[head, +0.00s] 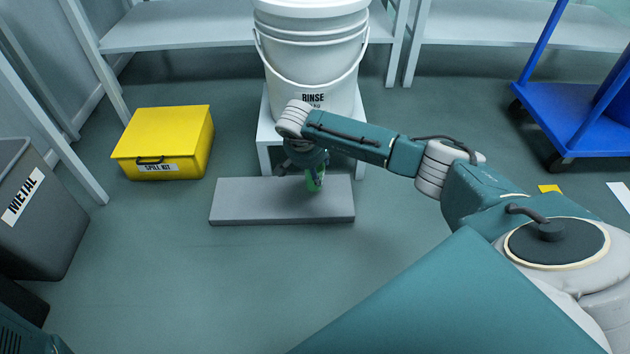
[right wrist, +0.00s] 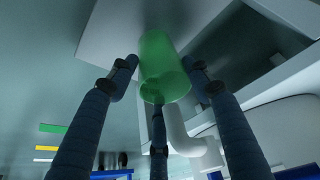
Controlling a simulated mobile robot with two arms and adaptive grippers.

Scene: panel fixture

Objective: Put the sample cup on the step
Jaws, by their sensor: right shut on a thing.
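The sample cup, a translucent green cup, shows in the head view (head: 315,181) and fills the middle of the right wrist view (right wrist: 163,70). My right gripper (head: 309,172) is shut on it, and in the right wrist view the dark fingers (right wrist: 160,85) surround the cup. The step (head: 270,202) is a low, flat grey slab on the floor in the head view. The cup is in front of the step's right part in that view; I cannot tell whether it touches the top. My right wrist hides part of the cup. My left gripper is not in view.
A white rinse bucket (head: 318,62) stands on a white stand (head: 264,140) just behind the step. A yellow spill kit box (head: 165,140) is at the left, a grey metal bin (head: 50,220) farther left. A blue cart (head: 570,110) is at the right. Floor before the step is clear.

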